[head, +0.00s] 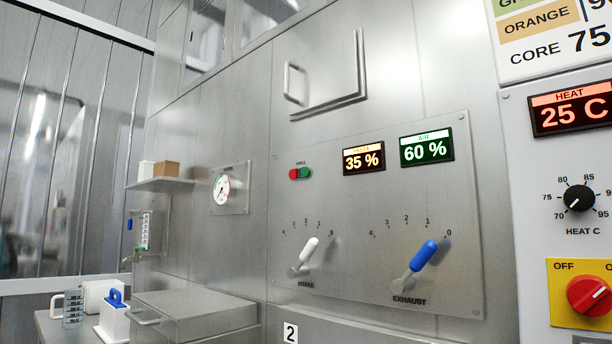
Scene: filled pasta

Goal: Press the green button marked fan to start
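A small green button (305,172) sits on the steel control panel (345,215), left of the two displays. A red button (293,174) touches it on its left. A tiny label stands above the pair, too small to read with certainty. I cannot tell whether either button is pressed. My gripper is not in view.
Below are a white-handled INTAKE lever (308,250) and a blue-handled EXHAUST lever (423,256), both sticking out. Displays read 35 % (363,159) and 60 % (427,148). A HEAT C knob (579,198) and red rotary switch (590,296) are at right. A steel box (195,306) juts out lower left.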

